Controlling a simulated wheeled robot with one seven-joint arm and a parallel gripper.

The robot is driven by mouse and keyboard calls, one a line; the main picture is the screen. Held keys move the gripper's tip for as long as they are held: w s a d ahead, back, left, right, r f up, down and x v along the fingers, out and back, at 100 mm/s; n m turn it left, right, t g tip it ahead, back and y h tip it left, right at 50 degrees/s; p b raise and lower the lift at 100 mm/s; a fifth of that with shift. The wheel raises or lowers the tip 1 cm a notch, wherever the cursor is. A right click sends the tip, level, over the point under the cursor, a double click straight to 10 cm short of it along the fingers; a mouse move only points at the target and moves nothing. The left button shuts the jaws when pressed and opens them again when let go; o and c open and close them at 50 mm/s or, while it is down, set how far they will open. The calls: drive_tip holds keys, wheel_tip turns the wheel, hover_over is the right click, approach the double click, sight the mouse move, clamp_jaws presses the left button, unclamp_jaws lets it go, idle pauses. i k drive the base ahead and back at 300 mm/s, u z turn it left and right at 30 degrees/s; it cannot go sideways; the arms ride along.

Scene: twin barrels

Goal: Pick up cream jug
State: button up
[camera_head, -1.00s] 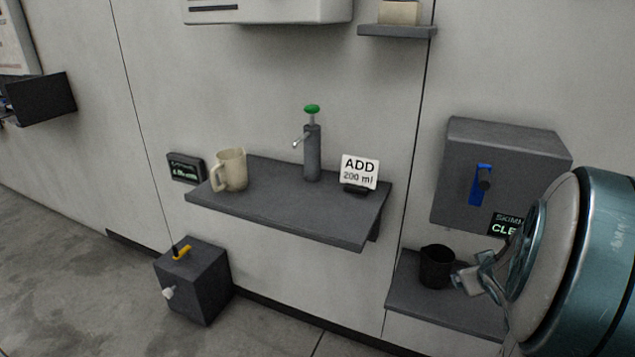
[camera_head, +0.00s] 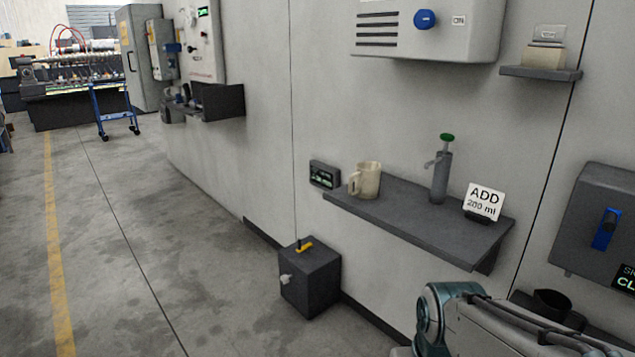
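A cream jug (camera_head: 367,181) stands upright at the left end of a dark wall shelf (camera_head: 420,220), its handle on the left side. My arm shows at the lower right, below the shelf and well apart from the jug. My gripper itself is out of the picture or hidden behind the arm, so its fingers do not show.
On the shelf stand a green-topped pump (camera_head: 440,175) and an "ADD 200 ml" sign (camera_head: 484,202). A small display (camera_head: 324,175) hangs left of the jug. A dark box (camera_head: 310,278) stands on the floor below. A dark jug (camera_head: 551,304) sits lower right. Floor at left is clear.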

sight(366, 176)
drive_tip(key=u, duration=0.95)
drive_tip(key=i, duration=1.45)
drive_tip(key=z, duration=0.7)
drive_tip(key=i, duration=0.55)
drive_tip(key=z, duration=0.7)
